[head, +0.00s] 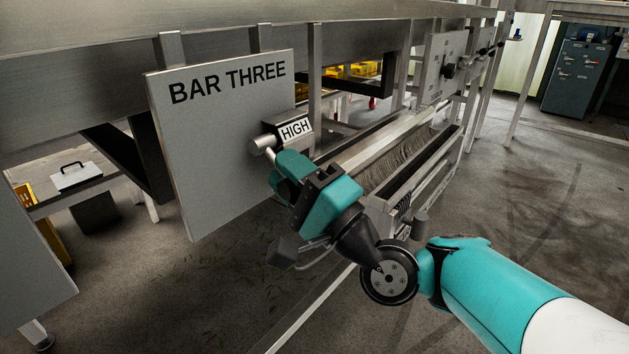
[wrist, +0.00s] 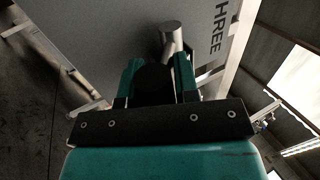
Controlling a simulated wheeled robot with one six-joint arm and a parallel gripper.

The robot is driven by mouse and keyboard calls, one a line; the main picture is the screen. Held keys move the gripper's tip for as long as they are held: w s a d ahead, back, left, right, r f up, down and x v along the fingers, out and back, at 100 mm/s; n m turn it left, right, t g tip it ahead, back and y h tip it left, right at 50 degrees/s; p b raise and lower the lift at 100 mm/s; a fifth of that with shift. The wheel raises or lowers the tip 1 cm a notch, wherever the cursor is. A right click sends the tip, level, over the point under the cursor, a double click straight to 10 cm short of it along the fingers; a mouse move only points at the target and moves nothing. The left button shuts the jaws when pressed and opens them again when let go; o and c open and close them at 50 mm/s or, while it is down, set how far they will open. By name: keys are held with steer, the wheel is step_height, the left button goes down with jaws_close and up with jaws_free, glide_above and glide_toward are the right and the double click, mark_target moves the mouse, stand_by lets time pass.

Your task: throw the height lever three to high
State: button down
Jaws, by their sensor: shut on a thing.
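The grey panel marked BAR THREE (head: 200,135) stands upright at the left of the head view. Near its right edge is the height lever three (head: 262,145), with a short metal hub standing out from the panel. A white HIGH label (head: 295,129) sits just right of and above the hub. My gripper (head: 284,170) is at the lever, below and right of the hub. In the wrist view, the hub (wrist: 172,36) shows beyond the fingers, and a dark grip (wrist: 155,80) lies between the two teal fingers. My gripper is shut on the lever. Its fingers hide most of the handle.
A brush trough (head: 400,160) runs along the machine frame behind and right of my gripper. Another control panel (head: 440,68) with a dark knob stands farther back. Another grey panel (head: 30,265) is at the lower left. Open floor (head: 545,185) lies to the right.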

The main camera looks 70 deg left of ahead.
steer(key=shift+s+a+f, duration=0.15)
steer(key=shift+s+f, duration=0.1)
steer(key=shift+f, duration=0.25)
steer(key=c, duration=0.9)
jaws_free()
steer(key=shift+a, duration=0.1)
steer(key=shift+r, duration=0.1)
steer(key=shift+w+r, duration=0.1)
steer(key=shift+w, duration=0.1)
steer(key=b+v, duration=1.7)
steer(key=b, duration=0.7)
steer(key=shift+d+f+b, duration=0.2)
steer(key=shift+d+b, duration=0.05)
steer(key=shift+b, duration=0.15)
